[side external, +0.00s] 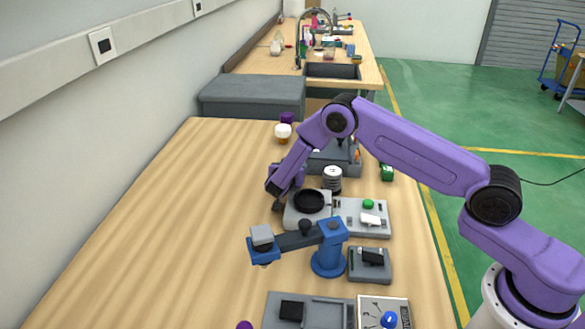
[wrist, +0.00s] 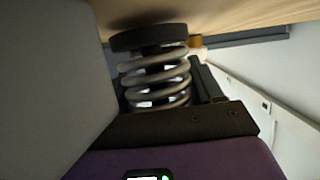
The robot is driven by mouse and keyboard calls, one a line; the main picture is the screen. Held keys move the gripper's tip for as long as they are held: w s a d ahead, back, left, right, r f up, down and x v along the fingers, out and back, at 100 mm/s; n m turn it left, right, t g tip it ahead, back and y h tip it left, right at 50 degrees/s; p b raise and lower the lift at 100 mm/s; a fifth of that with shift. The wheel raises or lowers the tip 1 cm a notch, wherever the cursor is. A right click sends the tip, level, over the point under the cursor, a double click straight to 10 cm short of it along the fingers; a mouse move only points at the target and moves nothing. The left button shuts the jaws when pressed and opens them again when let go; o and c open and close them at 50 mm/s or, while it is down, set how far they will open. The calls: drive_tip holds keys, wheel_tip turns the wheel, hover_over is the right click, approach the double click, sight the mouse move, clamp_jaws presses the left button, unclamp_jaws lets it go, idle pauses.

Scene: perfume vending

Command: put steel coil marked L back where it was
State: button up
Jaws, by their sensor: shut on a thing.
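The steel coil (side external: 332,180) has pale windings and a white top in the side view, just behind the grey plate with the dark ring (side external: 310,201). The coil fills the middle of the wrist view (wrist: 155,78), with a dark disc at one end near the wood surface; the picture is turned over. My gripper (side external: 282,190) is low over the table at the coil's left in the side view. It is shut on the coil, though the fingertips are largely hidden. No letter L is readable. I cannot tell whether the coil touches the surface.
A blue-and-grey device (side external: 328,250) stands in front of the plate. A grey panel with a green button (side external: 368,203) is at the right. A grey box (side external: 350,163) and a white-and-amber jar (side external: 283,133) stand behind. The table's left side is clear.

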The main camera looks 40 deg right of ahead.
drive_tip(key=o, duration=1.2)
drive_tip(key=shift+s+d+f, duration=0.1)
drive_tip(key=shift+f, duration=0.25)
drive_tip(key=shift+r, duration=0.45)
drive_tip(key=v, duration=1.2)
drive_tip(key=shift+r, duration=0.25)
drive_tip(key=shift+w, duration=0.25)
